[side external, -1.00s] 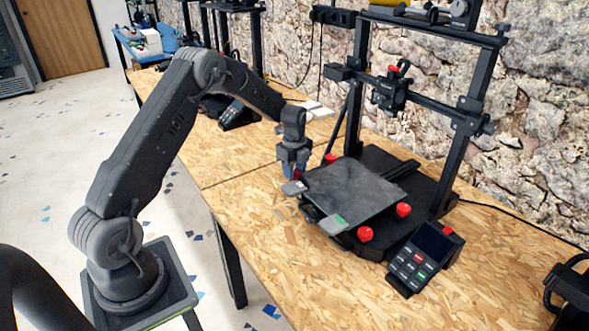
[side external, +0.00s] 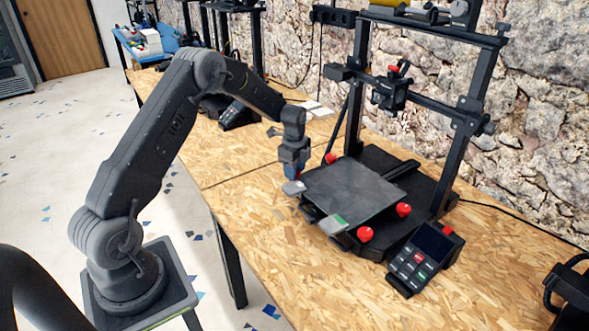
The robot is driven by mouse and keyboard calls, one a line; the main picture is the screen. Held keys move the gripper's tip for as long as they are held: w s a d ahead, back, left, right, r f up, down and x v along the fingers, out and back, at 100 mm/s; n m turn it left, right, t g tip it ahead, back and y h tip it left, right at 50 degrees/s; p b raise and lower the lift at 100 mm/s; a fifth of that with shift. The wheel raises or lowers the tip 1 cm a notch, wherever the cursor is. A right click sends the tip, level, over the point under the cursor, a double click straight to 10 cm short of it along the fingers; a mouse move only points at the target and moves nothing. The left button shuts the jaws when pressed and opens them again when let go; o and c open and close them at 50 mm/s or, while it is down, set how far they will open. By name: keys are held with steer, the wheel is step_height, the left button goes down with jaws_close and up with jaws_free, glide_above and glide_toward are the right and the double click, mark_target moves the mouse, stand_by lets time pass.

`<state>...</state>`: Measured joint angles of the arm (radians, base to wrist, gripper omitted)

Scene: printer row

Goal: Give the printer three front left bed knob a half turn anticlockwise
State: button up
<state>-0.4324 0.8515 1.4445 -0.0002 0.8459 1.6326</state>
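The third printer's bed (side external: 350,192) is a dark flat plate on the wooden table, with red knobs near its corners. My gripper (side external: 292,175) points down at the bed's front left corner, at the left in the picture. Its bluish fingertips are at the front left bed knob, of which at most a sliver of red shows. The fingers hide the rest, and I cannot tell whether they are closed on it. The other red knobs stand clear: back left (side external: 330,158), front right (side external: 365,233) and back right (side external: 403,209).
A control box with a screen (side external: 424,258) stands right of the bed. The printer's black upright frame (side external: 465,130) rises behind it. The table in front of the bed is bare.

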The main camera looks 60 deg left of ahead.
steer(key=o, duration=0.4)
steer(key=shift+o, duration=0.2)
steer(key=m, duration=0.2)
steer(key=shift+m, duration=0.4)
step_height(320, 180, up, 14)
steer(key=d+f+y, duration=0.1)
steer(key=d+y, duration=0.3)
steer(key=d, duration=0.2)
steer(key=shift+w+d+y, duration=0.15)
steer(key=shift+w+y, duration=0.15)
steer(key=shift+w, duration=0.05)
